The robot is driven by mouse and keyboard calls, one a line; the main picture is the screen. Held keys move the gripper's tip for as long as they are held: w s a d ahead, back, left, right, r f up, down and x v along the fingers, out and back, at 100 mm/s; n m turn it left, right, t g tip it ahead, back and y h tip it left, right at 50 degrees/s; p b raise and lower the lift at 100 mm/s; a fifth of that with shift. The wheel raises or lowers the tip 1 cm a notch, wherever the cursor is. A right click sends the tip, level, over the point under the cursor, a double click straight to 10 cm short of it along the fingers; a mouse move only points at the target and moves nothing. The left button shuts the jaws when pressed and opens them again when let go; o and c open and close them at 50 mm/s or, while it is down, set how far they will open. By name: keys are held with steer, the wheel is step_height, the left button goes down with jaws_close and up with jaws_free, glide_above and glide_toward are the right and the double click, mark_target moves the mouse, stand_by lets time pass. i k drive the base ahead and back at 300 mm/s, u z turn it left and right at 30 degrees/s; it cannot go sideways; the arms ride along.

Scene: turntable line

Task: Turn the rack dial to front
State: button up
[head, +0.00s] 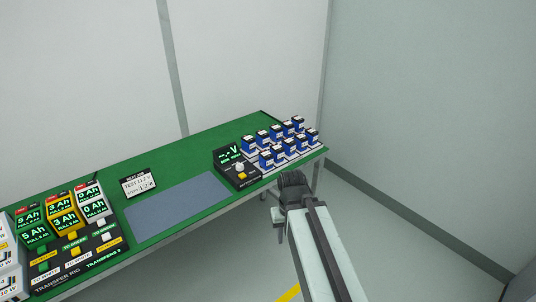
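A black box (230,170) with a green display reading "-.- V" stands toward the right end of the green table. A small pale knob (239,167), which may be the dial, sits on its sloped front above a yellow button (242,176). The way the knob points is too small to read. Several blue cells stand in rows on a pale rack (290,157) just right of the box. My dark gripper (292,179) is off the table's front right edge, below the rack and apart from the knob. Its fingers are not clear, so I cannot tell whether it is open.
The green table (205,145) has a bare grey mat (178,207) in its middle. A "TEST CELL" sign (138,184) stands behind the mat. A transfer rig (75,250) with several labelled batteries fills the left end. Open floor (400,240) lies to the right.

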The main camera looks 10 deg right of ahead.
mark_target(240, 166)
steer(key=z, duration=0.1)
steer(key=i, duration=1)
steer(key=u, duration=0.1)
